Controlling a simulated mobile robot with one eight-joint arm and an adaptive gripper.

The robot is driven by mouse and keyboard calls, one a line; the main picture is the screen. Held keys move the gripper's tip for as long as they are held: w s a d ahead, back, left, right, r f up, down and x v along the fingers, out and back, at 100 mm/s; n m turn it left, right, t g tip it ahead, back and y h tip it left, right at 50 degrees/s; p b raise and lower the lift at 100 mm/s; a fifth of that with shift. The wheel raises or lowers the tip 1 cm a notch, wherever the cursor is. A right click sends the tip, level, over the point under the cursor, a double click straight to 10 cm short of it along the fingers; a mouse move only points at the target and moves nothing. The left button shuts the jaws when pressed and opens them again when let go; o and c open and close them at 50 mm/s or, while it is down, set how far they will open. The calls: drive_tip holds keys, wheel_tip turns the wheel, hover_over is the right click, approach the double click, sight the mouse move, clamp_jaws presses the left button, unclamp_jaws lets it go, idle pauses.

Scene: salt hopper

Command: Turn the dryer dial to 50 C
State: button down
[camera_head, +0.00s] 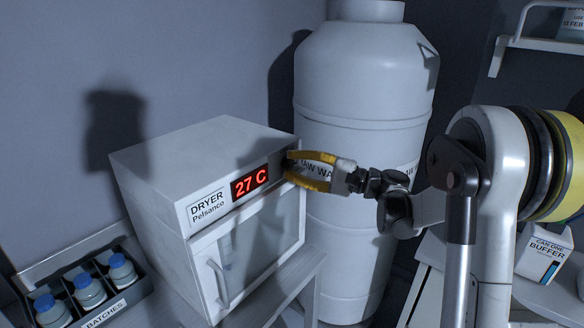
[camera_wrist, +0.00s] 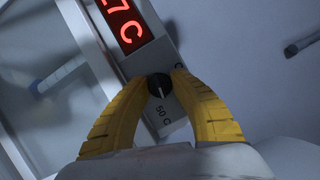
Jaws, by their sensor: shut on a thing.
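The dryer (camera_head: 165,165) is a white box with a glass front door, standing on a surface at the centre left of the head view. Its red display (camera_head: 250,182) reads 27 C; part of it also shows in the wrist view (camera_wrist: 123,22). The dial (camera_wrist: 159,84) is a small black knob with a pale pointer line, on the panel beside the display. A "50 C" mark (camera_wrist: 163,114) is printed near it. My gripper (camera_wrist: 160,80) has its yellow fingers closed on the dial from both sides. In the head view my gripper (camera_head: 288,168) hides most of the dial.
A large white raw water tank (camera_head: 365,85) stands close behind my gripper. A black rack with blue-capped bottles (camera_head: 88,290) is at the lower left. A buffer carton (camera_head: 543,255) is at the right. The dryer door handle (camera_head: 218,285) sticks out below the panel.

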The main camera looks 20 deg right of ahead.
idle(0.4)
drive_tip(key=c, duration=1.1)
unclamp_jaws()
drive_tip(key=shift+a, duration=0.1)
